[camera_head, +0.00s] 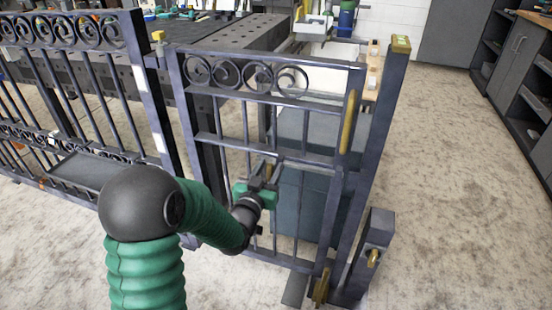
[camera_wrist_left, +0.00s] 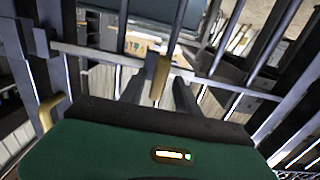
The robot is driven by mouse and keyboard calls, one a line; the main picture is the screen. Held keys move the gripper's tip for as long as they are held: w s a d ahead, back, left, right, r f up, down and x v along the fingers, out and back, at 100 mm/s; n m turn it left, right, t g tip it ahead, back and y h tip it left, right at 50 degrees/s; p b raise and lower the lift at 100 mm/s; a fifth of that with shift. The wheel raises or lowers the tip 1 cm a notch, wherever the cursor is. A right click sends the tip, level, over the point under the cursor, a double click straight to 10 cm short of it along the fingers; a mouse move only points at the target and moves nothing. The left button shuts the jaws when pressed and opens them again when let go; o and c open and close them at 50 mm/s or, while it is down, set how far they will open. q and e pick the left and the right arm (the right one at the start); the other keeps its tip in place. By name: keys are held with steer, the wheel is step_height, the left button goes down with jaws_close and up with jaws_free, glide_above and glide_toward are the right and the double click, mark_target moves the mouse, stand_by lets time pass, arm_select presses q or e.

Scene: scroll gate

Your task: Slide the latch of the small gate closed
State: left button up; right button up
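The small gate (camera_head: 325,165) of dark metal with scrolls stands mid-view in the head view, close to the right post (camera_head: 380,150). My left gripper (camera_head: 267,172) is at the gate's middle rail. In the left wrist view, a brass knob (camera_wrist_left: 158,78), apparently the latch's, is between the two fingers of my left gripper (camera_wrist_left: 158,92). The fingers are apart, with a gap showing on either side of the knob. Contact cannot be told. The latch's bar is mostly hidden in the head view. My right gripper is not in view.
A long brass pull (camera_head: 348,120) is on the gate's right edge. A short post (camera_head: 374,245) with a brass fitting stands right of the gate. A fixed scroll fence (camera_head: 75,75) is at left. Floor (camera_head: 460,180) on the right is clear.

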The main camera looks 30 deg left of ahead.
arm_select(q)
steer(key=shift+d+r, duration=0.2)
steer(key=shift+d, duration=0.05)
steer(key=shift+a+f, duration=0.1)
steer(key=shift+a, duration=0.05)
jaws_close()
stand_by(1.1)
